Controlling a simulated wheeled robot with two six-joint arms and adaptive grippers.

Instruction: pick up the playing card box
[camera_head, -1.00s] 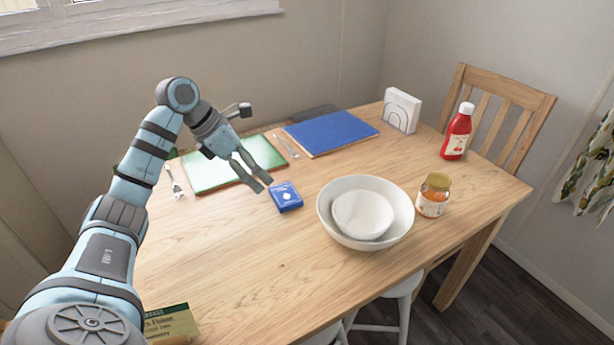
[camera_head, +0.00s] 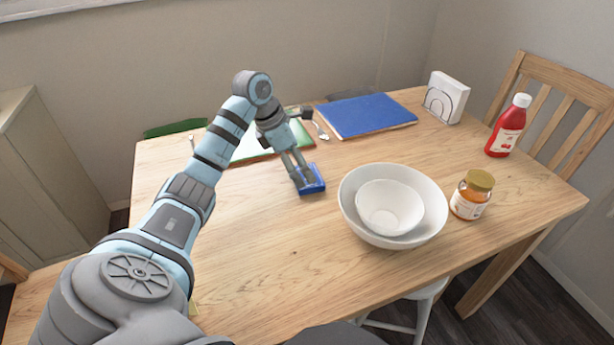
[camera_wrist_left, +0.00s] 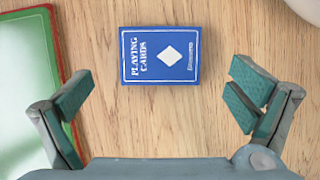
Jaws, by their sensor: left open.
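The blue playing card box (camera_head: 314,188) lies flat on the wooden table, and my left gripper (camera_head: 304,185) is over it, covering part of it in the head view. In the left wrist view the box (camera_wrist_left: 160,56) lies face up with its white diamond and lettering showing. My left gripper (camera_wrist_left: 158,98) is open there, one finger to each side of the box's width, with the box a little ahead of the fingertips. The fingers look apart from the box. My right gripper is not in view.
A green-edged board (camera_wrist_left: 28,90) lies left of the box. Nested white bowls (camera_head: 428,222) stand close on its right. The table front is clear.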

